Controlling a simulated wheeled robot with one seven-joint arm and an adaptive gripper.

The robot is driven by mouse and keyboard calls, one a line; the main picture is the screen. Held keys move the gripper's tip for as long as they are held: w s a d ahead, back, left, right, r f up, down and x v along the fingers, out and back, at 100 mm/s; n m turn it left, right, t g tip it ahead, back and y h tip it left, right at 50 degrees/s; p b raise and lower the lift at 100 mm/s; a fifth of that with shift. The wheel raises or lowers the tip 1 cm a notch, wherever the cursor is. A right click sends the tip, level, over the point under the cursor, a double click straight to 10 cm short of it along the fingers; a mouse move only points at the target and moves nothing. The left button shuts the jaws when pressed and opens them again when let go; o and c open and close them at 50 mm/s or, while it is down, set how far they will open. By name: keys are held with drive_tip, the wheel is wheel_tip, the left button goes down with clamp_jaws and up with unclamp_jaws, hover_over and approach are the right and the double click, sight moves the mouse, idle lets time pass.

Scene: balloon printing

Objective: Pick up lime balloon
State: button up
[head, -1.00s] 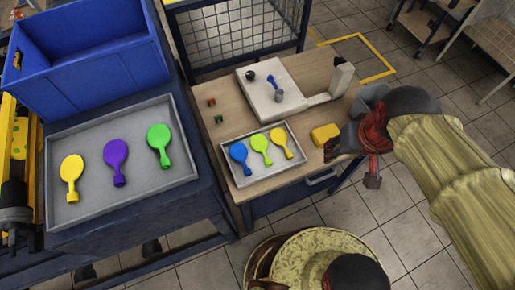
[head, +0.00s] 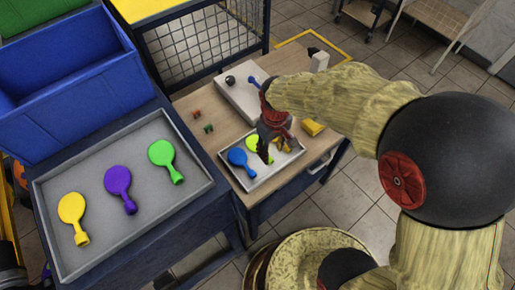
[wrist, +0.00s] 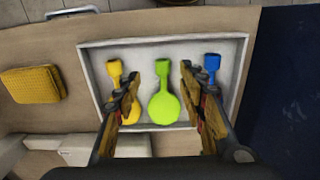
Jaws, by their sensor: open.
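The lime balloon (wrist: 163,105) lies flat in the small grey tray (wrist: 96,46) on the wooden table, between a yellow balloon (wrist: 115,75) and a blue balloon (wrist: 211,64). In the wrist view my gripper (wrist: 175,68) is open, with one finger on each side of the lime balloon and nothing between them held. In the head view my gripper (head: 268,155) is over the small tray and hides part of the lime balloon (head: 254,141) and the yellow one. The blue balloon (head: 240,160) shows at the tray's left. The fingers' height above the tray is hard to tell.
A larger grey tray (head: 75,150) at left holds a yellow, a purple (head: 118,182) and a green balloon (head: 163,154). A yellow sponge-like block (wrist: 33,84) lies beside the small tray. A white device (head: 240,97) stands behind it. A blue bin (head: 70,85) is at back left.

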sight(271, 159)
drive_tip(key=f, duration=0.1)
drive_tip(key=f+b, duration=0.1)
drive_tip(key=f, duration=0.3)
drive_tip(key=shift+s+a+b, duration=0.1)
drive_tip(key=shift+s+b, duration=0.15)
drive_tip(key=shift+b, duration=0.15)
drive_tip(key=shift+c, duration=0.3)
drive_tip(key=c, duration=0.7)
drive_tip(key=shift+c, duration=0.3)
